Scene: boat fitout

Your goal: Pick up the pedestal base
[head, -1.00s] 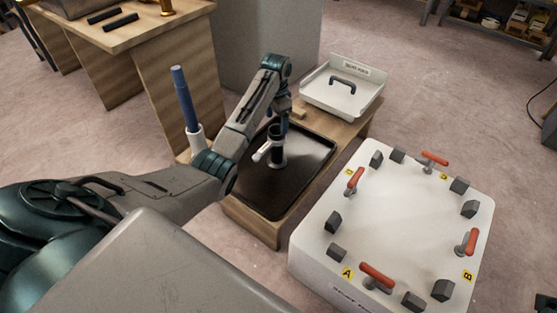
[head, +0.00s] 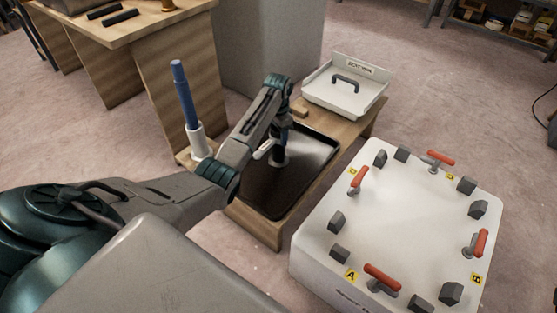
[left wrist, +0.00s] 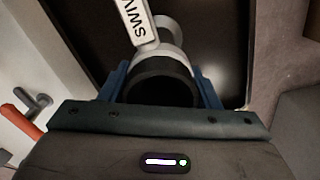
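The pedestal base (head: 279,159) stands upright on a black tray (head: 252,208). It is a short post with a light collar, a dark round top and a pale lever marked with letters starting "SWIV". In the left wrist view the base (left wrist: 162,68) lies between the two blue fingers of my left gripper (left wrist: 161,88). The fingers are spread, one on each side of the post; firm contact cannot be made out. In the head view my left gripper (head: 281,133) is low over the base and hides its upper part. My right gripper is not in view.
A white hatch box (head: 345,92) with a dark handle sits behind the tray on the wooden bench. A white block (head: 400,220) with red-handled clamps stands to the right. A blue post in a white holder (head: 186,110) stands left of the tray.

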